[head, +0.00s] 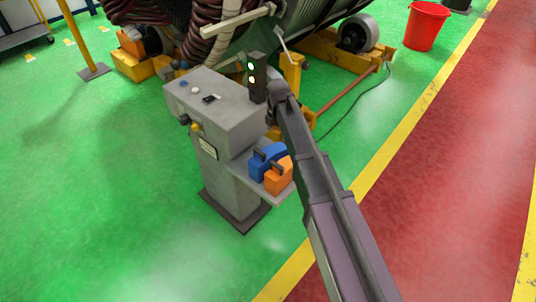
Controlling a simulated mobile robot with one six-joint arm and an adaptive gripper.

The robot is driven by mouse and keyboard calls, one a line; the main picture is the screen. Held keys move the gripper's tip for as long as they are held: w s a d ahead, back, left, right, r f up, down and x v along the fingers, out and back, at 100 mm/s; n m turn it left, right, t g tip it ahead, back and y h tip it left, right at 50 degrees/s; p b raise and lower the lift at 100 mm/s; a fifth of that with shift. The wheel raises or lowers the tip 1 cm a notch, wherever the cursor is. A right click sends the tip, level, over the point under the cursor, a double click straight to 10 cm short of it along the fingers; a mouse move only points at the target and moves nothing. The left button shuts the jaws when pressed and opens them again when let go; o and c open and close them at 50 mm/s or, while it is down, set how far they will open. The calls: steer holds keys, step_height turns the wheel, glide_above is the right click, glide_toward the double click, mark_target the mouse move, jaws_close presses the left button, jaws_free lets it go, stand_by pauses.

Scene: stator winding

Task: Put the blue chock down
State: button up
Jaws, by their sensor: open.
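The blue chock (265,158) sits on a small grey side shelf (245,174) of a grey control pedestal. It is a wedge-like block with a dark handle. An orange chock (279,177) of similar shape sits close beside it, nearer to me, and hides part of it. My arm reaches in from the bottom right and passes just to the right of both chocks. Its dark far end is beside the pedestal top, above the shelf. I cannot make out my gripper's fingers there. No finger shows on the blue chock.
The control pedestal (220,112) carries buttons and a signal light (252,77) lit green and yellow. Behind it stands a large wound machine on an orange-yellow cradle (322,48). A red bucket (426,27) stands at the upper right. The green floor on the left is mostly clear.

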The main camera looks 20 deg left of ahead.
mark_target(269, 151)
steer(key=a+n, duration=0.1)
steer(key=a+r+n, duration=0.1)
steer(key=a, duration=0.1)
stand_by(0.4)
step_height(269, 151, down, 9)
steer(key=b, duration=0.8)
steer(key=shift+r, duration=0.2)
steer(key=shift+f, duration=0.1)
steer(key=shift+w+a+f+b, duration=0.1)
steer(key=shift+f+b, duration=1.15)
steer(key=shift+b, duration=0.1)
steer(key=shift+w+a+f+b, duration=0.1)
steer(key=shift+f+b, duration=1.15)
steer(key=shift+b, duration=0.05)
steer(key=shift+d, duration=0.1)
steer(key=c, duration=1.1)
